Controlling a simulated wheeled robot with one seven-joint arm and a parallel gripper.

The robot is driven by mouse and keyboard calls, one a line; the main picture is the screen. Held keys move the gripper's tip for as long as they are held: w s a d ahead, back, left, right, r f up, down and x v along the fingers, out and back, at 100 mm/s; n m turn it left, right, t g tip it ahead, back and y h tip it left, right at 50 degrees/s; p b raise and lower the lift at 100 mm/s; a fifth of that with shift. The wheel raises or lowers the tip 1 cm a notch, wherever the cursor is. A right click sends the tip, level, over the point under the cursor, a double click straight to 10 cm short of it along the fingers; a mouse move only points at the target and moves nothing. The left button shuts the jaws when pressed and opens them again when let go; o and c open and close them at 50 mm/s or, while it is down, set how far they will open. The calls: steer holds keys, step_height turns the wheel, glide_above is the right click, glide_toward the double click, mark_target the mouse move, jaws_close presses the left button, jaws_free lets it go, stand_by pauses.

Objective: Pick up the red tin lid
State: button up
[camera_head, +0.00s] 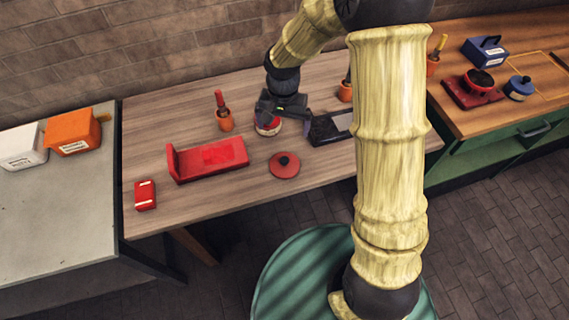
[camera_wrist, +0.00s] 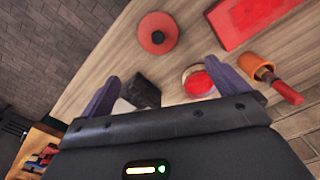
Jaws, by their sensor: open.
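The red tin lid (camera_head: 285,168) is a round disc with a dark knob, lying flat on the wooden table. It also shows at the top of the wrist view (camera_wrist: 165,44). A round open tin with a pale rim and red inside (camera_head: 268,129) stands behind it, partly hidden by my gripper; the wrist view shows this tin (camera_wrist: 197,83) too. My gripper (camera_head: 283,108) is over the table above the tin, behind the lid. In the wrist view my gripper (camera_wrist: 163,57) has its fingers wide apart with nothing held between them.
A red L-shaped piece (camera_head: 210,160) and small red box (camera_head: 145,196) lie left of the lid. An orange pot with a red-handled tool (camera_head: 226,122) stands behind. A dark block (camera_head: 325,131) lies right of the tin. Table space in front of the lid is clear.

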steer(key=p, duration=0.2)
glide_toward(284, 159)
step_height(284, 159, down, 5)
steer(key=shift+w+a+f, duration=0.1)
steer(key=shift+f, duration=0.05)
stand_by(0.3)
steer(key=shift+f, duration=0.65)
steer(key=shift+f+p, duration=0.7)
steer(key=shift+f, duration=1.25)
steer(key=shift+d, duration=0.2)
steer(key=shift+c, duration=0.2)
steer(key=c, duration=0.7)
